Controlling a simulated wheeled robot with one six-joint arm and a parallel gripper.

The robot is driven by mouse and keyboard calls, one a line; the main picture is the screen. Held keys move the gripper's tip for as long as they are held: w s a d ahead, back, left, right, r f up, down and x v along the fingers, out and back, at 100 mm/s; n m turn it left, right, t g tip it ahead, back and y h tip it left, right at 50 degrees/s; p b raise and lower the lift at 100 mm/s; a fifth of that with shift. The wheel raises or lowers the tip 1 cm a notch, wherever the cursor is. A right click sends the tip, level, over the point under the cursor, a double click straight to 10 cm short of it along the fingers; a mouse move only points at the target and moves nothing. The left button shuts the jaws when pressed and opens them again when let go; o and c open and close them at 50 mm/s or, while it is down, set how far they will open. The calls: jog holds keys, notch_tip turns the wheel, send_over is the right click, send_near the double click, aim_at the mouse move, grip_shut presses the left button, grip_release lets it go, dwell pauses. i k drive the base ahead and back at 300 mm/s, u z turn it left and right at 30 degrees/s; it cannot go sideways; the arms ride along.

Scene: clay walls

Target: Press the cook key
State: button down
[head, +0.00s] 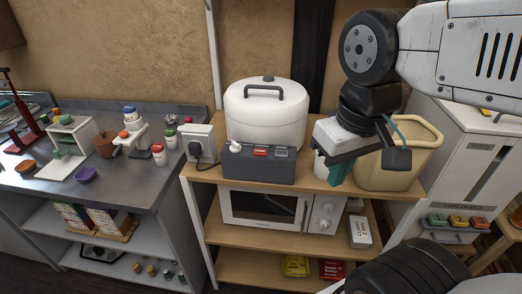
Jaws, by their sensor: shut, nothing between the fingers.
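A large white rice cooker (266,112) with a dark lid handle stands on the wooden shelf's top. In front of it is a dark grey control box (258,172). On the box's top are a red-orange key (260,153), a grey key (281,154) and a white knob (236,146). Any lettering on the keys is too small to read, so I cannot tell which is the cook key. My gripper (340,173) is shut and empty, to the right of the control box and apart from both keys. It points downward, in front of a tan bin.
A white socket box (199,144) with a plug stands left of the control box. The tan bin (408,160) and a partly hidden white container (321,166) are close to my gripper. A microwave (262,208) sits on the shelf below. A cluttered metal counter (130,188) is at left.

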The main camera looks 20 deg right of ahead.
aim_at(262, 152)
jog(key=z, duration=1.15)
jog(key=k, duration=1)
jog(key=u, duration=1.25)
jog(key=i, duration=0.5)
